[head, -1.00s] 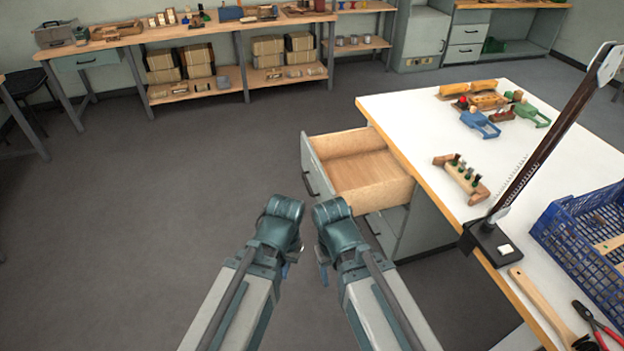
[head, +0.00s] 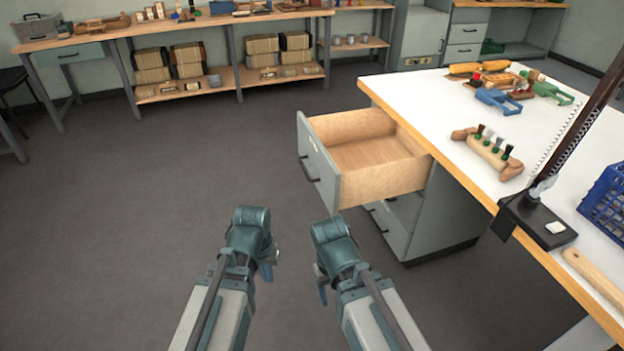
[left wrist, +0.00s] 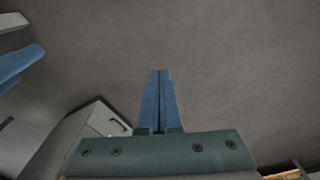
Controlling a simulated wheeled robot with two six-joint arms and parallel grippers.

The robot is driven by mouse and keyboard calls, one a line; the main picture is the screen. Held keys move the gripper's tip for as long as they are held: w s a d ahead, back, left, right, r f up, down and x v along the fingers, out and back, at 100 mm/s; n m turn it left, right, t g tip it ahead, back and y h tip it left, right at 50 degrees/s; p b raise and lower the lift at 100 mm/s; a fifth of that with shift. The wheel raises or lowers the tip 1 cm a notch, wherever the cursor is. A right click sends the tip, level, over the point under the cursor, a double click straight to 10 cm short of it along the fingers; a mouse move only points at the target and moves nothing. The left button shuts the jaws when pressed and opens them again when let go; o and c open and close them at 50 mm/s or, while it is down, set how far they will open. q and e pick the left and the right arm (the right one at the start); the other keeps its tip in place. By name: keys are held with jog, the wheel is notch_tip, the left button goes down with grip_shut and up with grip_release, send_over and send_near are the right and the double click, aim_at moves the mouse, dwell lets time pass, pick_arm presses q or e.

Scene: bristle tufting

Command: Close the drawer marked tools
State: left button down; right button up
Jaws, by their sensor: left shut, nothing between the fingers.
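One drawer (head: 318,168) is pulled well out of the grey cabinet under the white-topped bench. It has a grey front, a dark handle and a bare wooden inside (head: 365,153) that looks empty. No marking is readable on it. My left gripper (head: 266,272) is in front of the drawer and below it in the picture, touching nothing. In the left wrist view its blue fingers (left wrist: 158,102) are together and empty, pointing over bare floor. My right gripper (head: 322,290) hangs beside it, apart from the drawer; its finger gap is hidden.
A lower drawer (head: 385,222) in the same cabinet is shut. The white bench top (head: 430,95) holds a wooden block with brushes (head: 488,150), a black-based stand (head: 535,222) and a blue crate (head: 608,200). The floor (head: 150,230) to the left is clear.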

pick_arm(q)
jog(key=w+f+n+t+h+b, duration=0.1)
jog(key=w+f+b, duration=0.1)
jog(key=f+b, duration=0.25)
jog(key=w+f+h+b, duration=0.1)
jog(key=w+f+b, duration=0.2)
jog(key=f+b, duration=0.15)
jog(key=n+t+h+b, duration=0.5)
jog(key=n+t+h, duration=0.1)
jog(key=n+t, duration=0.75)
send_near(318, 153)
jog(key=w+f, duration=0.1)
jog(key=w, duration=0.4)
jog(key=shift+w+d+m+t, duration=0.2)
jog(key=shift+d+t, duration=0.25)
jog(key=shift+d, duration=1)
pick_arm(e)
notch_tip(318, 153, down, 16)
jog(key=shift+f, duration=0.2)
